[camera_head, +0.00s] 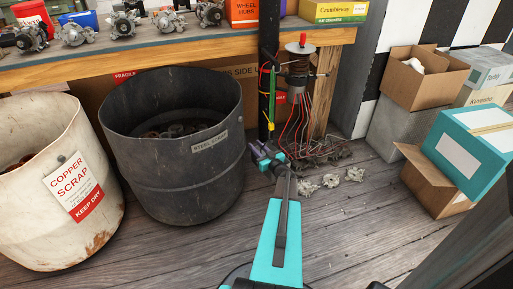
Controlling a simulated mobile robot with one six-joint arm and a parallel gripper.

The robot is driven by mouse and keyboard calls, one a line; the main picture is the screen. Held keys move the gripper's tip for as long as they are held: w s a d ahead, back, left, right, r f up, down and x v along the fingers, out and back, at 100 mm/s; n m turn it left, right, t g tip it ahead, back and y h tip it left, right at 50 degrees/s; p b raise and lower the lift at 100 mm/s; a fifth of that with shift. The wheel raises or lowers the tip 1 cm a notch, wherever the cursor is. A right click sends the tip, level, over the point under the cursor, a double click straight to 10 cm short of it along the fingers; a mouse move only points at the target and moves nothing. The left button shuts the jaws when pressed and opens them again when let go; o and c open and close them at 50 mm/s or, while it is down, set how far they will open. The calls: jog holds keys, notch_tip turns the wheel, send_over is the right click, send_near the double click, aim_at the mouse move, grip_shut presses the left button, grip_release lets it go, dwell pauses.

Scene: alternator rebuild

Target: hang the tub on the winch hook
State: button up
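Two large tubs stand on the plank floor at the left. The dark grey tub (170,185) has a label that seems to read steel scrap, and grey and brownish scrap lies inside. The white, rust-stained tub (35,225) is labelled copper scrap, keep dry. Which one the task means I cannot tell. I cannot make out a winch hook. My gripper (262,152) is at the end of my teal and black arm, just right of the dark tub. It is too small to tell whether it is open or shut.
A wooden workbench (170,50) with metal parts and boxes runs along the back. A coil stand (298,65) with loose red wires is beyond my gripper. Metal scraps (308,186) lie nearby. An open carton (425,80) and a teal box (470,150) stand right. The front floor is clear.

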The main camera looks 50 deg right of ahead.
jog(key=p+v, duration=0.4)
jog(key=v, duration=0.9)
jog(key=shift+s+a, duration=0.2)
jog(key=shift+s, duration=0.15)
dwell(1.4)
